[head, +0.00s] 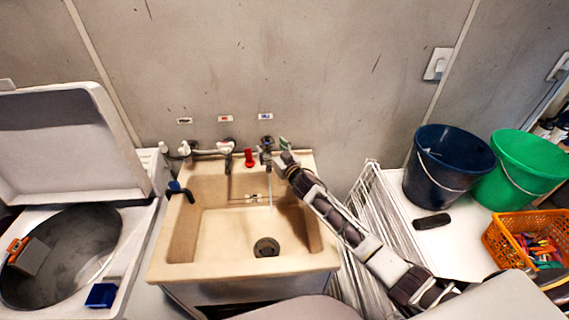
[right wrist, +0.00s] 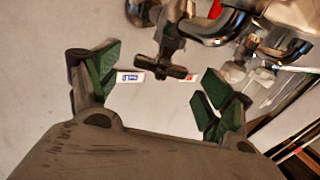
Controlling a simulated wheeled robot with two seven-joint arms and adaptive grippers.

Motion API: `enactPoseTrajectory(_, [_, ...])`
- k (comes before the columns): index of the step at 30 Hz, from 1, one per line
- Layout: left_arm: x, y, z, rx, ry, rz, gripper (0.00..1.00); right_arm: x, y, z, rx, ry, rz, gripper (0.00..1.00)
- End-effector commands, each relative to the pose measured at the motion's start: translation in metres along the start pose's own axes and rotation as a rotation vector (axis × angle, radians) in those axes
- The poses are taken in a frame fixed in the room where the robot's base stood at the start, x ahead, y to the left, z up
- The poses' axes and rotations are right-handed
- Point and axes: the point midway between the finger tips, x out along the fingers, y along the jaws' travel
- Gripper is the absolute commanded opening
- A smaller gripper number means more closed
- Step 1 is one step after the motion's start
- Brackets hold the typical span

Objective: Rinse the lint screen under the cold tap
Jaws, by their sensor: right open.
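The cold tap (head: 266,146) is on the wall above the sink (head: 178,235), under a blue-lettered label (head: 265,116). A thin pale streak (head: 270,190) below it looks like running water. My right gripper (head: 285,149) is by this tap, on its right side. In the right wrist view its green-padded fingers are apart, with a dark tap handle (right wrist: 165,70) beyond the gap between them. A flat grey piece with an orange end (head: 28,256) lies in the washer drum; I cannot tell whether it is the lint screen. My left gripper is not in view.
Other taps (head: 226,150) and a red object (head: 248,157) stand left of the cold tap. The washer lid (head: 65,140) is up. A wire rack (head: 375,215), dark blue bucket (head: 448,165), green bucket (head: 518,170) and orange basket (head: 505,250) are to the right. The basin floor is clear around the drain (head: 266,247).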

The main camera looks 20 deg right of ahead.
Motion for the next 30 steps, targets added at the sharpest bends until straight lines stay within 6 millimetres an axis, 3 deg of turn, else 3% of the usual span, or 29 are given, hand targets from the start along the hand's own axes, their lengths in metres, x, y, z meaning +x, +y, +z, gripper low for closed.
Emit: enactPoseTrajectory(30, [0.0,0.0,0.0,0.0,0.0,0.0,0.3,-0.087,-0.001,0.001,0.001,0.0,-0.002,0.8])
